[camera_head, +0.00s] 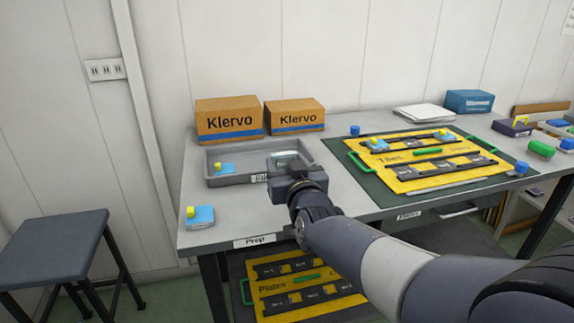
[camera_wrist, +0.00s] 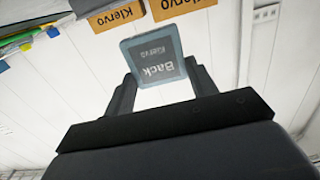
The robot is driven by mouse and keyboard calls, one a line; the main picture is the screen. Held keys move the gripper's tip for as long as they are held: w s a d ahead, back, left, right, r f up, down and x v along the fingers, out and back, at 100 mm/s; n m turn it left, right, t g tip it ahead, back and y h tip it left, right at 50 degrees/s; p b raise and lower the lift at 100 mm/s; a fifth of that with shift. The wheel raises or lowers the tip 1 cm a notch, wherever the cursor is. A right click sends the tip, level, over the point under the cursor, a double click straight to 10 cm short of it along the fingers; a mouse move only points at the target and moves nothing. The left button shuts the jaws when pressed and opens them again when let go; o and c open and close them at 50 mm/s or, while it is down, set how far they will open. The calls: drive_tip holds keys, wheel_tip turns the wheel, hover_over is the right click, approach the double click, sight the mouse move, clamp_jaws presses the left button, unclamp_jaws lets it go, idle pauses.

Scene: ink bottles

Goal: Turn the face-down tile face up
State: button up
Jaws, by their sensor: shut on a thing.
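My gripper (camera_head: 293,174) is shut on a tile (camera_head: 287,158) over the right part of the grey tray (camera_head: 226,181), near its front edge. In the wrist view the tile (camera_wrist: 153,57) sits between the two fingers and shows a dark face marked "Back" with a pale blue rim. Its other face is hidden. In the head view I cannot tell whether the tile touches the tray. A light blue tile with a yellow knob (camera_head: 225,169) lies in the left of the tray.
Another blue knobbed tile (camera_head: 201,217) lies at the table's front left corner. Two Klervo boxes (camera_head: 229,121) stand behind the tray. A yellow Tiles board (camera_head: 412,186) on a green mat fills the table's right. A stool (camera_head: 55,240) stands left.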

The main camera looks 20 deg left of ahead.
drive_tip(key=shift+f+b, duration=2)
drive_tip(key=shift+f, duration=1.35)
drive_tip(key=o, duration=1.2)
drive_tip(key=shift+s+d, duration=0.1)
drive_tip(key=p+v, duration=0.1)
drive_tip(key=v, duration=0.9)
drive_tip(key=shift+s+d, duration=0.2)
drive_tip(key=shift+s, duration=0.05)
